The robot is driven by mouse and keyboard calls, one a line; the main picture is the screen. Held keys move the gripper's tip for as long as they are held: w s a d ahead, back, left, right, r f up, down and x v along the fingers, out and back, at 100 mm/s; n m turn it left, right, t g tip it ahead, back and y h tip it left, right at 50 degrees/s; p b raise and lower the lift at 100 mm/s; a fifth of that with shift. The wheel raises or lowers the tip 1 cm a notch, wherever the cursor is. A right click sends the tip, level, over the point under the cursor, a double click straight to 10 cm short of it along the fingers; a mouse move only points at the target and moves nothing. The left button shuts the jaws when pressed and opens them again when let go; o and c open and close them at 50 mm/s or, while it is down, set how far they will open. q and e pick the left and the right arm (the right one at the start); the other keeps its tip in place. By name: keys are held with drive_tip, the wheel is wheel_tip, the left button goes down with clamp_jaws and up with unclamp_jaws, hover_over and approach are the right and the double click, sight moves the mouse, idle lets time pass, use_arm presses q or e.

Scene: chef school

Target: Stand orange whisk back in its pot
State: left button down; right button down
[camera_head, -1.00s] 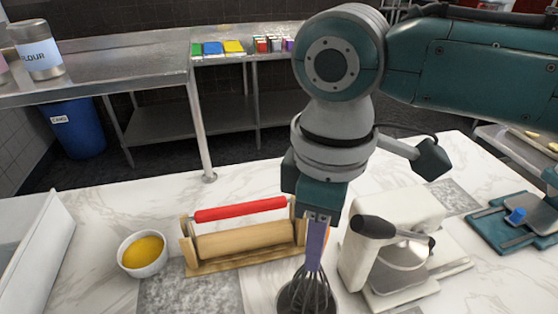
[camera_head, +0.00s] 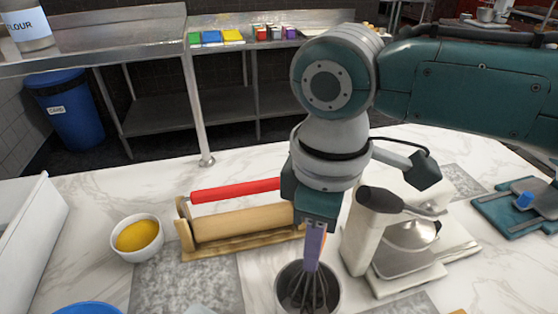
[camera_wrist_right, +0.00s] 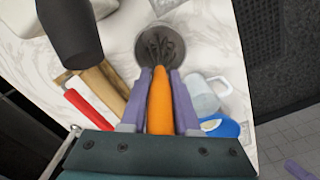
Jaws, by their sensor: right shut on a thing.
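My right gripper (camera_head: 315,243) is shut on the orange whisk; its purple fingers clasp the orange handle (camera_wrist_right: 160,103) in the wrist view. The whisk's dark wire head (camera_head: 313,288) points down. It shows inside the mouth of the grey metal pot (camera_head: 336,290) in the head view, and over the pot (camera_wrist_right: 141,42) in the wrist view. How deep the wires reach is hard to tell. The whisk looks almost upright. A purple tip at the wrist view's lower right corner looks like part of my left gripper (camera_wrist_right: 298,170); its jaws do not show.
A wooden roller stand with a red bar (camera_head: 235,190) is left of the pot. A cream machine with a dark handle (camera_head: 357,235) stands close on the right. A white bowl of yellow food (camera_head: 118,245), a blue bowl (camera_wrist_right: 222,128) and a clear jug (camera_wrist_right: 203,97) are nearby.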

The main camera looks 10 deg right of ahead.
drive_tip(key=c, duration=0.6)
unclamp_jaws()
wheel_tip(320, 180, up, 9)
drive_tip(key=shift+r+b, duration=0.1)
drive_tip(key=shift+b, duration=0.35)
drive_tip(key=shift+r, duration=0.4)
drive_tip(key=s+a+f+m+t+y, duration=0.2)
drive_tip(key=s+a+f+m+y, duration=0.1)
drive_tip(key=s+a+f+y, duration=0.25)
drive_tip(key=s+d+f+m+t+h, duration=0.2)
drive_tip(key=s+d+m+h, duration=0.4)
drive_tip(key=s+d, duration=0.65)
drive_tip(key=shift+m+y, duration=0.3)
drive_tip(key=shift+y, duration=0.05)
drive_tip(key=r+p, duration=0.8)
drive_tip(key=w+r+p, duration=0.1)
drive_tip(key=r+p, duration=0.8)
drive_tip(key=d+r+p, duration=0.1)
drive_tip(key=r+p, duration=0.8)
drive_tip(key=shift+w+d, duration=0.1)
drive_tip(key=shift+w, duration=0.2)
